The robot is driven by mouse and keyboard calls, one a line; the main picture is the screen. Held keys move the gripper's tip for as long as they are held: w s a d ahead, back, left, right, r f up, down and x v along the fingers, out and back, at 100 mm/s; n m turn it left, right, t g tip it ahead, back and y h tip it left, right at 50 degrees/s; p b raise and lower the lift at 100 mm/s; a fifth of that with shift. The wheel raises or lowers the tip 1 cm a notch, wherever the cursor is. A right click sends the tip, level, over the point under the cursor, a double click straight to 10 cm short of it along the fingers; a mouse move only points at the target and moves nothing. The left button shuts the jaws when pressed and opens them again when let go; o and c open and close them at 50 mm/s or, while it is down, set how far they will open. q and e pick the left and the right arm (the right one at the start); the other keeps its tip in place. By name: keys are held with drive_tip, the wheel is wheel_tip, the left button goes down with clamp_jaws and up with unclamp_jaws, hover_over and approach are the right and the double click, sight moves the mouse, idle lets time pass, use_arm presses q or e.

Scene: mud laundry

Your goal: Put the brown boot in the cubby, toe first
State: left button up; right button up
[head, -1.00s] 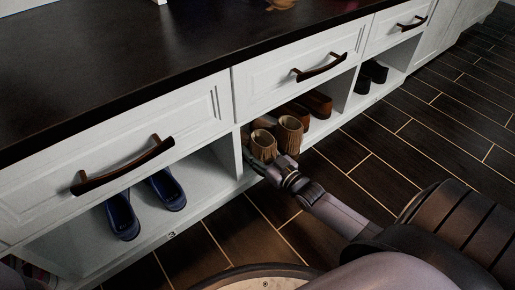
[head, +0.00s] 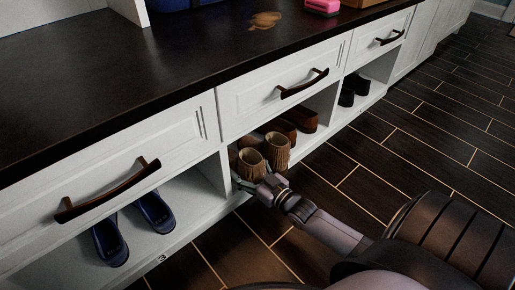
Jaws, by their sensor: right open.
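Two brown fringed boots stand upright side by side at the front of the middle cubby (head: 225,178). The nearer boot (head: 250,165) is at the left and the other boot (head: 278,150) is just right of it. Their toes are hidden. My right gripper (head: 250,182) is open at the cubby's front edge, low by the nearer boot's base. Whether a finger touches the boot cannot be made out. My left gripper is out of view.
Brown shoes (head: 302,119) sit at the right in the same cubby. Blue slides (head: 153,213) lie in the left cubby and dark shoes (head: 354,90) in the right one. Drawer handles (head: 304,83) jut out above. The floor (head: 400,150) alongside is clear.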

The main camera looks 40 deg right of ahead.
drive_tip(key=s, duration=0.3)
drive_tip(key=s+d, duration=0.1)
drive_tip(key=s, duration=0.7)
drive_tip(key=shift+s+d+r, duration=0.1)
drive_tip(key=shift+d, duration=0.1)
